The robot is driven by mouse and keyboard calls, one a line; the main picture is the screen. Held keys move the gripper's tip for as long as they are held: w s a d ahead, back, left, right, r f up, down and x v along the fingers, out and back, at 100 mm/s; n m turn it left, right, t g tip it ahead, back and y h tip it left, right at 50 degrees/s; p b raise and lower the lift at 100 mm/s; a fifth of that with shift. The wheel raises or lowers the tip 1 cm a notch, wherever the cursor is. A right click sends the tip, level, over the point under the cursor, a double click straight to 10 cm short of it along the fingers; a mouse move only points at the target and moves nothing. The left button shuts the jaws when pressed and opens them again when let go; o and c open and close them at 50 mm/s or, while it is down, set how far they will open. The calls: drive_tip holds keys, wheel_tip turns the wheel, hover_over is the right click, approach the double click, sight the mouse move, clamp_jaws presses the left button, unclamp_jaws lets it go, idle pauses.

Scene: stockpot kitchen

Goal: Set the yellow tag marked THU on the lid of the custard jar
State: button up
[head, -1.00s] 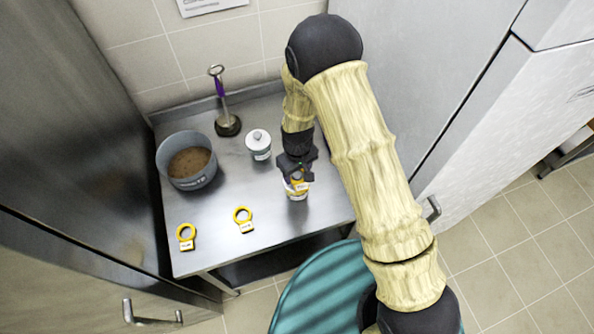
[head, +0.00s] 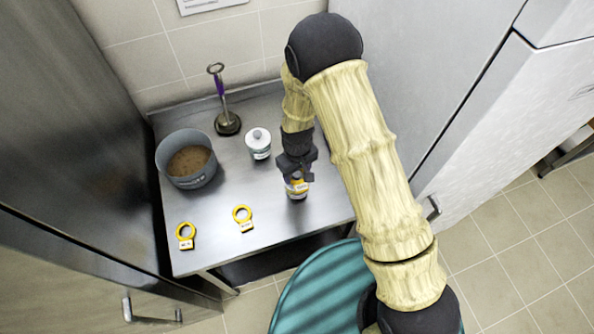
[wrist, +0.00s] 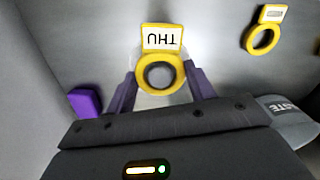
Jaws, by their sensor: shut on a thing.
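The yellow THU tag (wrist: 162,40) is a ring with a white plate, its lettering upside down in the wrist view. My gripper (wrist: 162,80) is shut on its ring. In the head view my gripper (head: 296,173) is right above the front jar (head: 297,192), and the tag is close over its top. Under the ring, a pale rounded shape shows, partly hidden; I cannot tell whether the tag touches the lid. The jar's label is too small to read. A second jar (head: 259,146), white with a knobbed lid, stands behind to the left.
Two other yellow tags (head: 243,218) (head: 186,236) lie at the front left of the steel table (head: 225,190). A grey pot (head: 187,160) with brown contents and a purple-handled tool (head: 226,120) stand at the back. Tall steel cabinets flank the table.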

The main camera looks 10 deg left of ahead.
drive_tip(key=shift+f+b, duration=0.3)
drive_tip(key=shift+f, duration=0.2)
drive_tip(key=o, duration=0.7)
drive_tip(key=shift+r, duration=0.15)
wheel_tip(320, 180, up, 11)
drive_tip(key=p, duration=0.7)
idle(1.0)
